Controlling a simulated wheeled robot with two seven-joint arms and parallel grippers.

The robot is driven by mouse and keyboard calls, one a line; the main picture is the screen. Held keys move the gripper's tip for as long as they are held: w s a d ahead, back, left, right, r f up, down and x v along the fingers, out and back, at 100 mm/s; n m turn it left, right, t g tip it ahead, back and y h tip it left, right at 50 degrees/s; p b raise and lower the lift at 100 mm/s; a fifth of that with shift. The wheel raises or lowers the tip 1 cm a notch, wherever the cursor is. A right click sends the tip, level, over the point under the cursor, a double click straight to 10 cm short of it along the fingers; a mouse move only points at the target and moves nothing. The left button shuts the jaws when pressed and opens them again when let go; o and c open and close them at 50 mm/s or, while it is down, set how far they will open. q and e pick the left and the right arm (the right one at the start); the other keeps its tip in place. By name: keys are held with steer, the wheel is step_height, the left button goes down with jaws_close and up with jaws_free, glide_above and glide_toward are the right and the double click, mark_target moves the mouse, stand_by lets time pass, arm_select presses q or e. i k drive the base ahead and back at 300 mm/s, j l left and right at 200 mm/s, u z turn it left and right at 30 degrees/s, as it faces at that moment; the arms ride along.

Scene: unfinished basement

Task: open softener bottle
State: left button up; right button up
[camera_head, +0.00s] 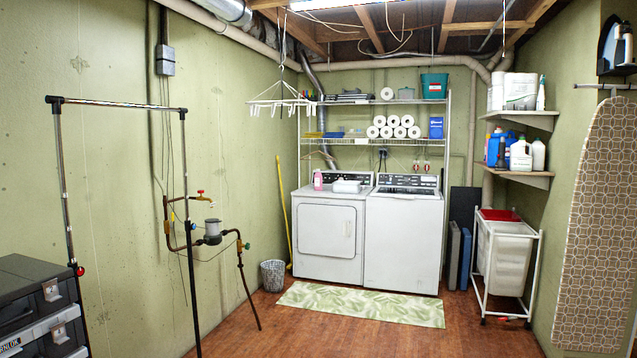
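A small pink bottle (318,180) stands upright at the back left on top of the left white machine (329,232). White jugs (521,155) and blue bottles (493,148) stand on the lower right wall shelf (525,178). The labels are too small to read, so I cannot tell which one is the softener bottle. The caps are too small to tell open from closed. Neither of my grippers is in view.
A second white machine (404,236) stands beside the first. A green leaf-patterned rug (362,304) lies before them. A garment rack (117,103) and pipes are on the left. A wheeled hamper (505,258) and ironing board (598,225) are on the right. The middle floor is clear.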

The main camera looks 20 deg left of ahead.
mark_target(317, 177)
steer(key=i+l+u, duration=0.15)
steer(key=i, duration=2.4)
steer(key=i+u, duration=0.2)
steer(key=i, duration=1.2)
steer(key=i+u, duration=0.3)
steer(key=i, duration=0.4)
steer(key=i+l+u, duration=0.15)
steer(key=i+u, duration=0.15)
steer(key=i, duration=0.45)
steer(key=i+u, duration=0.15)
steer(key=i, duration=1.45)
steer(key=i+l+u, duration=0.2)
steer(key=i, duration=0.3)
steer(key=i+l+u, duration=0.15)
steer(key=i, duration=0.35)
steer(key=i+l+u, duration=0.2)
steer(key=i, duration=0.3)
steer(key=l, duration=0.1)
